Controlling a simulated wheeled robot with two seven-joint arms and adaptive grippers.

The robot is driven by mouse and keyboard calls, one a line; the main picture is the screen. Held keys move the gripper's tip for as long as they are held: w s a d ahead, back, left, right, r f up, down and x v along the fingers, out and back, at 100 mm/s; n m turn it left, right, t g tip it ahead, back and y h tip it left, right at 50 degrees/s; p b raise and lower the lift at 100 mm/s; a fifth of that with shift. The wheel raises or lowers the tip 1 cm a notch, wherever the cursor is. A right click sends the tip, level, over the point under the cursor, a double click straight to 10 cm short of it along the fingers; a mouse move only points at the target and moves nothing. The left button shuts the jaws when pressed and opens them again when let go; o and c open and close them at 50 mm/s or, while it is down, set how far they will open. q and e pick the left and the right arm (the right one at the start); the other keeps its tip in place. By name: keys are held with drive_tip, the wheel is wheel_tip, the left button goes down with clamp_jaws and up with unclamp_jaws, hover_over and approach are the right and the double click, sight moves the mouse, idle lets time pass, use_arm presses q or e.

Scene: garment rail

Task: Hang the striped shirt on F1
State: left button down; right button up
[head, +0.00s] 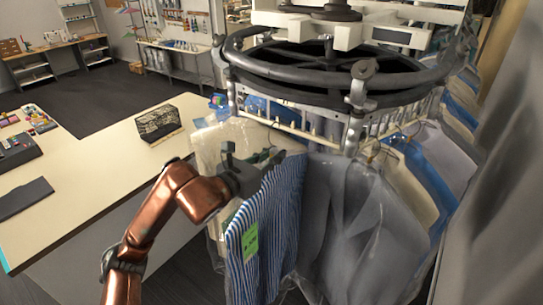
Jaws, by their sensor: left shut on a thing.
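A blue and white striped shirt (277,228) with a green tag (250,242) hangs in front of the garment rail (340,125) in the middle of the head view. My left gripper (262,165) is shut at the top of the striped shirt, by its hanger, whose green part shows just behind the jaws. Whether the hanger's hook touches the rail is hidden. The rail is a round carousel with a row of pale slots below dark rings. No label F1 is readable on it. My right gripper is not in view.
Grey bagged garments (355,230) hang close to the right of the striped shirt, with blue and cream ones beyond. A cream bagged garment (225,140) hangs behind my gripper. A long counter (85,185) with a patterned box (158,124) stands at the left.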

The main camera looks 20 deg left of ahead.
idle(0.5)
use_arm(q)
drive_tip(key=shift+w+b, duration=0.2)
drive_tip(key=shift+b, duration=0.25)
drive_tip(key=shift+r, duration=0.1)
drive_tip(key=shift+r+b+x, duration=0.2)
drive_tip(key=shift+b+x, duration=0.1)
drive_tip(key=shift+x, duration=0.9)
drive_tip(key=shift+r+b+x, duration=0.2)
drive_tip(key=shift+b+x, duration=0.05)
drive_tip(key=shift+x, duration=1)
drive_tip(key=shift+f+b, duration=1.35)
drive_tip(key=shift+b, duration=0.05)
drive_tip(key=c, duration=1.8)
unclamp_jaws()
